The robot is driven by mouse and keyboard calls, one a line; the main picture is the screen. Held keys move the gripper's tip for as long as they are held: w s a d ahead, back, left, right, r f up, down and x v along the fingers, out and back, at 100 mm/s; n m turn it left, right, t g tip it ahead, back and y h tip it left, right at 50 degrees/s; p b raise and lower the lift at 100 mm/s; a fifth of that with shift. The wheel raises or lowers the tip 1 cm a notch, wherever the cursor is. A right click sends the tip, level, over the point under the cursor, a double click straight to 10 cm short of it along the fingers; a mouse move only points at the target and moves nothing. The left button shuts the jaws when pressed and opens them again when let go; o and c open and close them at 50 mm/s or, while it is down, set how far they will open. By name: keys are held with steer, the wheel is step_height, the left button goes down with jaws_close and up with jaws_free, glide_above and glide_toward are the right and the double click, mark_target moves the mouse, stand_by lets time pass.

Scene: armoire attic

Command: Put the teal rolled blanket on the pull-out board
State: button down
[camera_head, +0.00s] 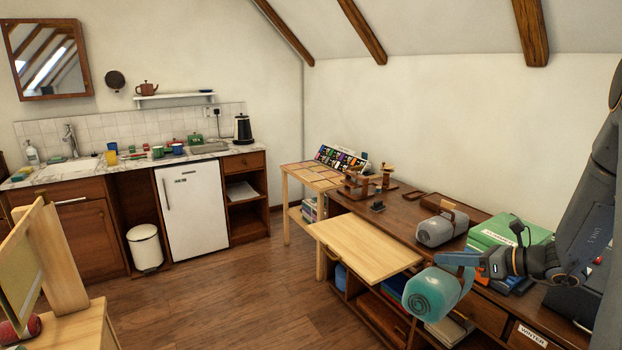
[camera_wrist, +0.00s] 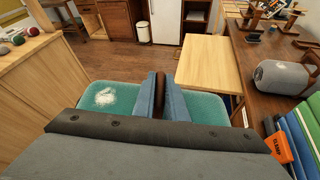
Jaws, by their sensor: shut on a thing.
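The teal rolled blanket (camera_head: 430,296) hangs in my gripper (camera_head: 462,258), in front of the brown desk. My gripper is shut on the blanket's brown carrying strap. In the wrist view the teal blanket (camera_wrist: 110,97) lies below the blue fingers (camera_wrist: 161,98), with the strap between them; its lower part is hidden by my gripper's body. The pull-out board (camera_head: 365,246) is pale wood, juts out from the desk's front and looks bare. In the head view it is left of and beyond the blanket. In the wrist view the board (camera_wrist: 208,66) is ahead and to the right.
A grey rolled blanket (camera_head: 434,230) with a handle stands on the desk (camera_head: 395,215). Green and blue stacked items (camera_head: 500,236) lie beside my arm. A pale wooden unit (camera_head: 75,325) stands at the left. The floor between is open.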

steer(key=shift+n+g+y, duration=0.4)
steer(key=a+f+b, duration=0.1)
steer(key=a+f, duration=0.2)
steer(key=s+a+f+b, duration=0.1)
steer(key=a+f, duration=0.1)
steer(key=f, duration=0.2)
steer(key=a+f+b, duration=0.1)
steer(key=a+f, duration=0.2)
steer(key=f, duration=0.1)
steer(key=shift+s+a+f, duration=0.15)
steer(key=shift+s+a, duration=0.15)
steer(key=shift+s, duration=0.05)
steer(key=s+a+f+m+t+h+b, duration=0.3)
steer(key=s+a+f+m+h, duration=0.1)
steer(key=a+f, duration=0.4)
steer(key=shift+f, duration=0.7)
